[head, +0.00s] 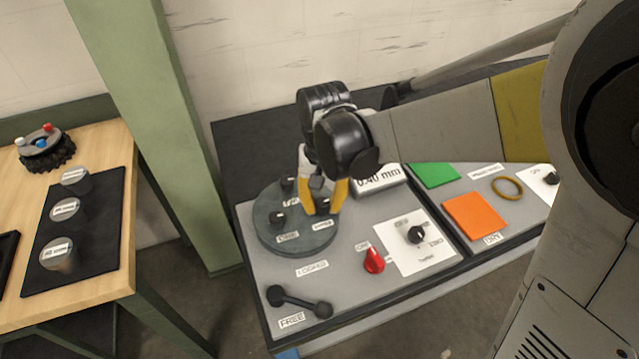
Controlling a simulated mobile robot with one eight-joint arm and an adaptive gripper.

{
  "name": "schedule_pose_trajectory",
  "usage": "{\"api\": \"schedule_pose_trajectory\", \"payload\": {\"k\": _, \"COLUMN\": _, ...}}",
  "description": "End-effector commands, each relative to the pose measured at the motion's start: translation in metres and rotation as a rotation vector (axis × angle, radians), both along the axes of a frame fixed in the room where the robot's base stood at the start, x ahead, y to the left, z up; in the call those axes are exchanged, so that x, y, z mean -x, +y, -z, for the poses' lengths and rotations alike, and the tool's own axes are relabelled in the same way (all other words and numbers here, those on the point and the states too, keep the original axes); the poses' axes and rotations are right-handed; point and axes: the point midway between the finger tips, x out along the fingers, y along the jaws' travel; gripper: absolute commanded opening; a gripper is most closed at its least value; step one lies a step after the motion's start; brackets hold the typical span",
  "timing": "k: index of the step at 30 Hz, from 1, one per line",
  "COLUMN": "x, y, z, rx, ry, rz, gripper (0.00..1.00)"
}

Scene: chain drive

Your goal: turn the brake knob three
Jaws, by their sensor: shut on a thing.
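A round grey-green disc (265,234) sits on the grey panel and carries several small black knobs with white labels. The knob at the disc's front left (278,218) has a label below it that seems to read ONE. Another knob (288,184) stands at the back. My gripper (322,210) points down at the right side of the disc, its yellow fingers shut on a black knob (322,204) there. That knob's label is too small to read surely, and the fingers partly hide the knob. LOOSER is printed on the panel in front of the disc.
A black bar handle (300,302) marked FREE, a red knob (374,260) and a black dial (416,234) lie nearby. A 0.40 mm display (380,180) stands right of my gripper. Orange (474,216) and green (436,174) pads lie farther right.

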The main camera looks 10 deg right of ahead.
Motion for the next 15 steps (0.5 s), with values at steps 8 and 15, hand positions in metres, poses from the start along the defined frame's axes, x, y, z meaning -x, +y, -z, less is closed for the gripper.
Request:
{"api": "schedule_pose_trajectory", "payload": {"k": 8, "x": 0.0003, "y": -0.0006, "z": -0.0003, "rx": 0.0, "ry": 0.001, "rz": -0.209, "gripper": 0.0}}
{"api": "schedule_pose_trajectory", "payload": {"k": 15, "x": 0.0003, "y": -0.0011, "z": -0.0002, "rx": 0.0, "ry": 0.001, "rz": -0.391, "gripper": 0.0}}
